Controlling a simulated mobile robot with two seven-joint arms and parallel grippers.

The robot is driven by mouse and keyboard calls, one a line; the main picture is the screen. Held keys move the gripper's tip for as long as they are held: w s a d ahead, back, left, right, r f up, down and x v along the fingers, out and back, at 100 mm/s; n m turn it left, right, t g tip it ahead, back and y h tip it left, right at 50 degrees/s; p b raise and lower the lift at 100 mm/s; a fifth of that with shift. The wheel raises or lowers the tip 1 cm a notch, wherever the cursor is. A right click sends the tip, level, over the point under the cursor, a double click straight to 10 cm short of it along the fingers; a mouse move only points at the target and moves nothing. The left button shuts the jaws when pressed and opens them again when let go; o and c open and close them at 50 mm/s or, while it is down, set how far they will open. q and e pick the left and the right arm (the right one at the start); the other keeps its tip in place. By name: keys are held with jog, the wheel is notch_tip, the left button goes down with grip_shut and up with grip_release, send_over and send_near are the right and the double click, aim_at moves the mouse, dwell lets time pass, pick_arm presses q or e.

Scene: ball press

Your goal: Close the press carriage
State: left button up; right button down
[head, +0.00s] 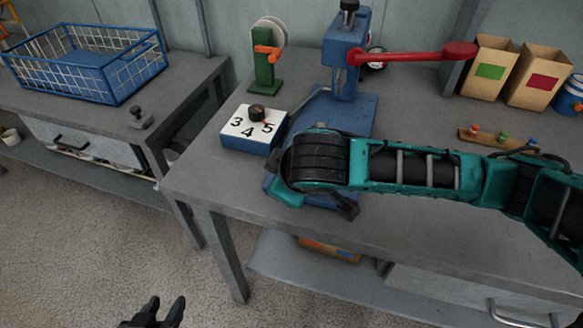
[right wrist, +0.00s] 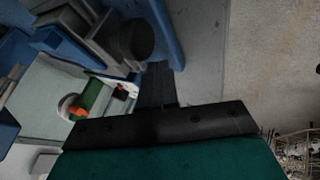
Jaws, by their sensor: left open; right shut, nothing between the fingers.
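The press (head: 345,50) is a blue frame with a red lever (head: 415,56) that stretches to the right, at the back of the table. Its blue base (head: 355,112) runs forward under my right arm, which hides much of it and of the carriage. I cannot tell how far the carriage is out. My right gripper (head: 345,207) is shut and empty at the front end of the blue base; contact is unclear. In the right wrist view its dark fingers (right wrist: 157,84) point at blue press parts (right wrist: 165,25). My left gripper (head: 160,312) is open and empty, low at the bottom edge, away from the table.
A dial box (head: 248,142) and a green stand (head: 265,72) are left of the press. Two cardboard bins (head: 488,70) and a wooden strip (head: 490,138) with small coloured pegs are right. A blue wire basket (head: 85,60) sits on the left table. Floor in front is free.

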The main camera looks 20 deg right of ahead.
jog(key=shift+w+d+r, duration=0.1)
jog(key=shift+w+d, duration=0.8)
jog(key=shift+w, duration=0.3)
pick_arm(q)
jog(key=shift+w+d, duration=0.15)
jog(key=shift+r, duration=0.1)
